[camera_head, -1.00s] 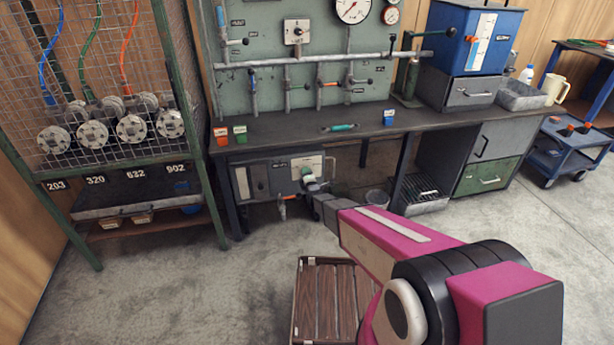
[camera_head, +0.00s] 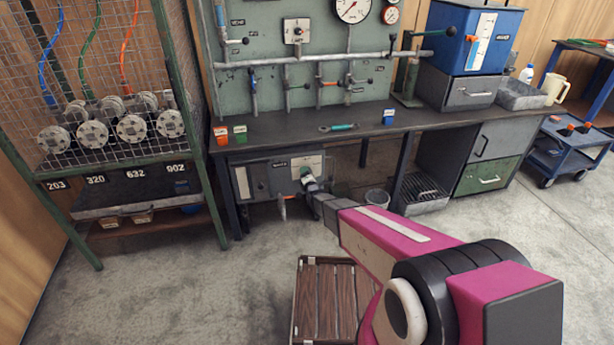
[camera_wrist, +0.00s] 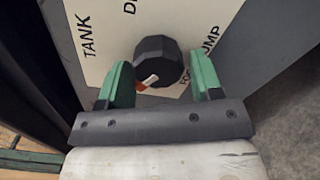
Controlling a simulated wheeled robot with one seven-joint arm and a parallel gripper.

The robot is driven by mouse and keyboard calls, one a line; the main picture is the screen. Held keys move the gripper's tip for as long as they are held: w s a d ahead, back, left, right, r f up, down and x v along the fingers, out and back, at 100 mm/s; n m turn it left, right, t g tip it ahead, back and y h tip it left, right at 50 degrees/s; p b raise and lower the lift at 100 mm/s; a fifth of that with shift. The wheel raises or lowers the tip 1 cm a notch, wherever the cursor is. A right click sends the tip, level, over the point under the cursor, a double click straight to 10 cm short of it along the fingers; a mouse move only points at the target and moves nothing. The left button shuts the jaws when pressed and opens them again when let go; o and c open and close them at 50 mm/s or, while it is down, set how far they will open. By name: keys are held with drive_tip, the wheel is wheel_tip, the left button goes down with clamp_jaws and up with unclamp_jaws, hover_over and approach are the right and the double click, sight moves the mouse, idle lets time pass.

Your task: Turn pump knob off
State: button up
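The knob (camera_wrist: 157,62) is black and faceted, on a white plate (camera_wrist: 100,42) reading "TANK", a cut-off "D…" and a partly hidden word ending in "UMP". Its white and red pointer mark faces down and slightly left in the wrist view. My gripper (camera_wrist: 162,82) is open, its green fingers on either side of the knob. The left finger is close to the knob; the right one shows a wider gap. Contact cannot be told. In the head view my gripper (camera_head: 311,184) is at the grey under-bench unit (camera_head: 262,182), hiding the knob.
The workbench top (camera_head: 290,125) overhangs the unit. A slatted wooden crate (camera_head: 325,300) lies on the floor below my arm. The wire-mesh rack (camera_head: 190,170) stands left. Open floor (camera_head: 160,290) lies between.

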drive_tip(key=shift+o, duration=0.6)
drive_tip(key=v, duration=1)
drive_tip(key=shift+s, duration=0.4)
drive_tip(key=shift+d, duration=0.1)
